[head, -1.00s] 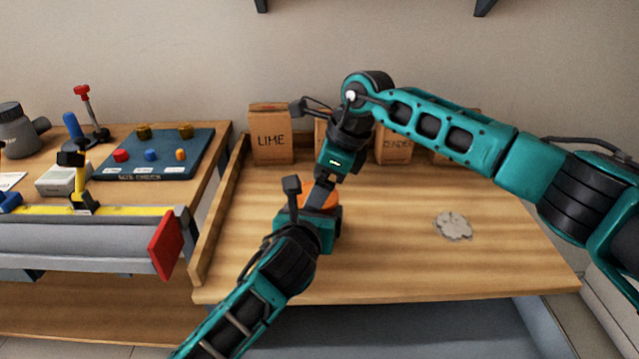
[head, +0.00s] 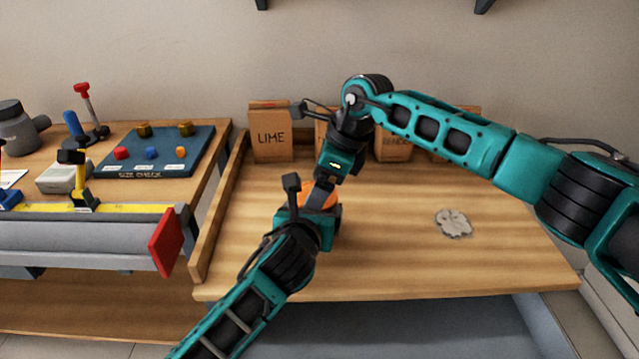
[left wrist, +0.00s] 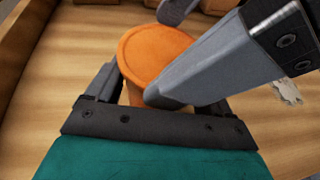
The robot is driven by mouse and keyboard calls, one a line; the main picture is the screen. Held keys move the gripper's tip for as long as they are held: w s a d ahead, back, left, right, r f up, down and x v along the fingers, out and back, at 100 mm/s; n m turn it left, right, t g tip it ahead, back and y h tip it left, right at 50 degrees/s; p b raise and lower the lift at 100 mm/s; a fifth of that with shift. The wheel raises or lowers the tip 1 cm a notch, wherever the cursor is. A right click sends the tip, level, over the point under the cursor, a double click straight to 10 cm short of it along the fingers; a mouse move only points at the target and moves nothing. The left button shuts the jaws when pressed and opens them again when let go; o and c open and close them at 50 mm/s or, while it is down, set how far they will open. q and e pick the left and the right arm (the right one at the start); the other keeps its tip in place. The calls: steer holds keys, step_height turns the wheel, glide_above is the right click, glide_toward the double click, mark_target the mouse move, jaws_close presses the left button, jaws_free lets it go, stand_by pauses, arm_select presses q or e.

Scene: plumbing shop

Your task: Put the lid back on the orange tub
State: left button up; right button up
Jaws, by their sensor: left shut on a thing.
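The orange tub (left wrist: 135,95) stands on the wooden bench top, mostly hidden in the head view by my grippers. A round orange lid (left wrist: 152,52) with a raised rim shows on top of it in the left wrist view; I cannot tell whether it is fully seated. In the head view only a patch of orange (head: 322,197) shows. My left gripper (head: 318,215) is shut on the tub from the front. My right gripper (head: 324,188) reaches down from above, its grey fingers at the near and far sides of the lid. Whether they press on it is unclear.
Paper bags, one marked LIME (head: 271,137), stand along the back. A grey flat patch (head: 453,224) lies on the bench at right. A low wooden edge (head: 215,215) bounds the left.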

arm_select(q)
steer(key=shift+d+r, duration=0.15)
steer(key=shift+r, duration=0.2)
arm_select(e)
steer(key=shift+s+d+f, duration=0.1)
steer(key=shift+f, duration=0.45)
steer(key=o, duration=0.8)
steer(key=shift+c, duration=0.2)
arm_select(q)
steer(key=shift+f, duration=0.1)
arm_select(e)
steer(key=shift+r, duration=0.1)
arm_select(q)
steer(key=shift+f, duration=0.2)
arm_select(e)
steer(key=shift+r, duration=0.25)
steer(key=shift+v, duration=1.9)
steer(key=c, duration=1.5)
steer(key=shift+c, duration=0.2)
steer(key=shift+f, duration=0.15)
